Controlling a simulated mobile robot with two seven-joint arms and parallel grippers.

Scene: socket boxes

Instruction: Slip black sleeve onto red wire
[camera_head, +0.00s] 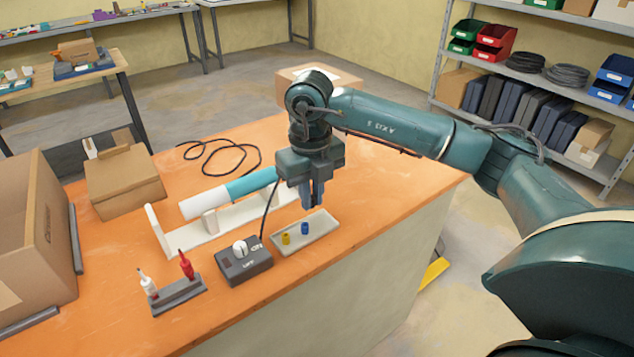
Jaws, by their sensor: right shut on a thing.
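The red wire (187,267) stands upright in a dark grey holder (180,297) near the front left of the orange table, with a bare-looking thin tip. My right gripper (313,200) points down above the tray (312,238), behind and to the right of the red wire. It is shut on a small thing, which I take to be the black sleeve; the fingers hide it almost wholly. A yellow sleeve (286,239) and a blue sleeve (304,228) are in the tray, and no black one shows there. My left gripper is out of view.
A white wire (148,285) stands left of the red one. A switch box (244,262) with a cable sits between holder and tray. Behind it, a white and teal cylinder (249,185) lies on a white cradle. Cardboard boxes (124,180) stand at left. The table's right part is clear.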

